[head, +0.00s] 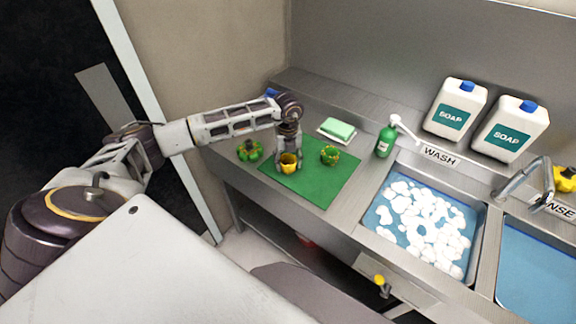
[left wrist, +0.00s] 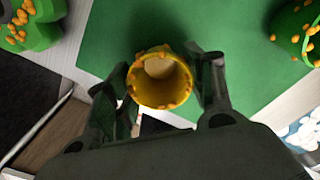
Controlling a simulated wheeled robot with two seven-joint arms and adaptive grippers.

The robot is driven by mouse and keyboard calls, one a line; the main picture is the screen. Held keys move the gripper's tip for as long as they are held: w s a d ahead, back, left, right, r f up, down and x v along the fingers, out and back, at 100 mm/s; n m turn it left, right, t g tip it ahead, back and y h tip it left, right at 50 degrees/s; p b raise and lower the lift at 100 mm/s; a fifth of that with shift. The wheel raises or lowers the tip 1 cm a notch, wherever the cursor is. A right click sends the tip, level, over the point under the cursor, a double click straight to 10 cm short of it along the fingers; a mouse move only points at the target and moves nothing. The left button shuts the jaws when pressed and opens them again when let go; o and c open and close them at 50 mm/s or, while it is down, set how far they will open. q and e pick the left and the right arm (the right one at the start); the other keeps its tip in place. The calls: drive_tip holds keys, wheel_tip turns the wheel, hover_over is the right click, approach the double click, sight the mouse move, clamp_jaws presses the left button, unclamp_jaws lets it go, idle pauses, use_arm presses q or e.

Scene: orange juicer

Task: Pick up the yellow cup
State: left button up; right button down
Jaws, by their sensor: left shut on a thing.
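The yellow cup (head: 289,161) stands on the green mat (head: 317,184) near its left part. In the left wrist view the cup (left wrist: 160,80) shows from above, open at the top, with orange bits on its rim. My left gripper (head: 289,157) is shut on the cup, with one finger on each side of it in the left wrist view (left wrist: 164,82). I cannot tell whether the cup touches the mat. My right gripper is not in view.
A green piece with orange bits (head: 249,150) is left of the cup, and another (head: 330,155) is right. A sink of suds (head: 408,250) is at right, with soap jugs (head: 455,108) behind.

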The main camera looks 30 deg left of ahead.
use_arm(q)
drive_tip(key=shift+r, duration=0.1)
drive_tip(key=shift+c, duration=0.2)
